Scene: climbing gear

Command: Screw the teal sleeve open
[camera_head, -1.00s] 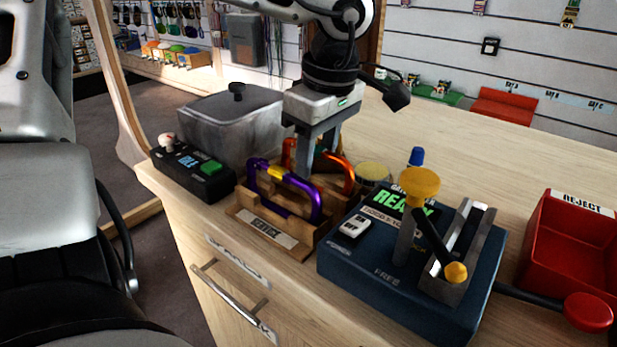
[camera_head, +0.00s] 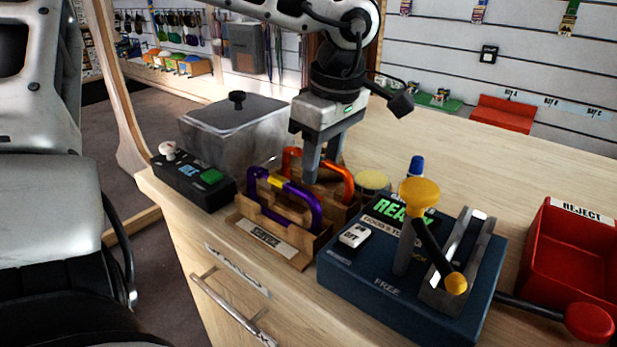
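A purple carabiner (camera_head: 315,211) with a yellow sleeve (camera_head: 279,182) stands in the wooden rack (camera_head: 316,246) on the counter. An orange carabiner (camera_head: 347,180) stands behind it in the same rack. No teal sleeve shows; the middle of the orange carabiner is hidden by my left gripper (camera_head: 322,172). That gripper points down over the rack, its two fingers apart with a gap between them. The fingertips are at the orange carabiner's upper bar; I cannot tell whether they touch it. My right gripper is not in view.
A blue fixture (camera_head: 370,285) with a yellow-knobbed post (camera_head: 419,192) and lever stands right of the rack. A red reject bin (camera_head: 570,250) is at far right. A black button box (camera_head: 190,180) and grey lidded bin (camera_head: 232,132) stand left. The back right counter is clear.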

